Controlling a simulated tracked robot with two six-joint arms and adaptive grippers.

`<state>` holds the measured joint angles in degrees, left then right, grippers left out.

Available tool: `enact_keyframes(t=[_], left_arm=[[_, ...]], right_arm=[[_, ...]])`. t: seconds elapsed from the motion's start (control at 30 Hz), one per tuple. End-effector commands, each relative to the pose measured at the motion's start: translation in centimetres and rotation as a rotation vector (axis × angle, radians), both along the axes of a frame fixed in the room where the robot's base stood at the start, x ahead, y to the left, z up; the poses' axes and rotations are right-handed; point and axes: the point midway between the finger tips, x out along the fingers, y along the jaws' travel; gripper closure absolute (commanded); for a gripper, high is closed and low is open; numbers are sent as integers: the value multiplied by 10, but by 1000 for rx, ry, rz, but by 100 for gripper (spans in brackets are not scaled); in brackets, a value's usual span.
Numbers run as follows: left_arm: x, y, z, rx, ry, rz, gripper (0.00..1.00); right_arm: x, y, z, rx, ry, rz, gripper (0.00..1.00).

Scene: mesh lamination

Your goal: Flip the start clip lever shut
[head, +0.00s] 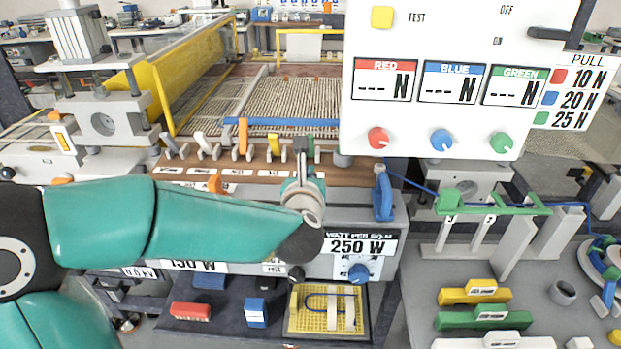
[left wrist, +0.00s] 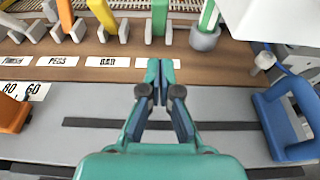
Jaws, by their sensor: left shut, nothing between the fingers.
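A row of coloured levers stands on the brown strip along the machine's front. In the head view I see a white lever (head: 203,143), an orange lever (head: 243,136) and a yellow lever (head: 273,144). I cannot read which is the start clip's. My left gripper (head: 302,178) is shut and empty, pointing at the strip. My right gripper is not in view.
A blue handle (head: 382,197) stands right of the gripper, and an orange block (left wrist: 14,113) lies to its left. The control panel (head: 445,125) hangs above right. A wire mesh bed (head: 285,100) lies behind the levers.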

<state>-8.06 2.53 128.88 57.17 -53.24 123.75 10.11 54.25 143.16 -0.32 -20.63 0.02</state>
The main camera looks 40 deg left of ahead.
Motion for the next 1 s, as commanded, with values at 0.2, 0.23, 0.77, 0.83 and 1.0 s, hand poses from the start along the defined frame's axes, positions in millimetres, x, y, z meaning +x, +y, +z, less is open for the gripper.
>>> enact_keyframes(t=[0.2, 0.23, 0.77, 0.83, 1.0], left_arm=[[37, 24, -11, 0, 4, 4, 100], [41, 26, -3, 0, 0, 3, 100], [64, 40, 9, -1, 0, 1, 100], [63, 40, 9, -1, 0, 1, 100], [64, 37, 10, -3, 3, 0, 100]], right_arm=[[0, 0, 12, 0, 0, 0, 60], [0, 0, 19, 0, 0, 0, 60], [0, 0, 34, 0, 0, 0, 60], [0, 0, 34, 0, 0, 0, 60], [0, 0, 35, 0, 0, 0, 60]])
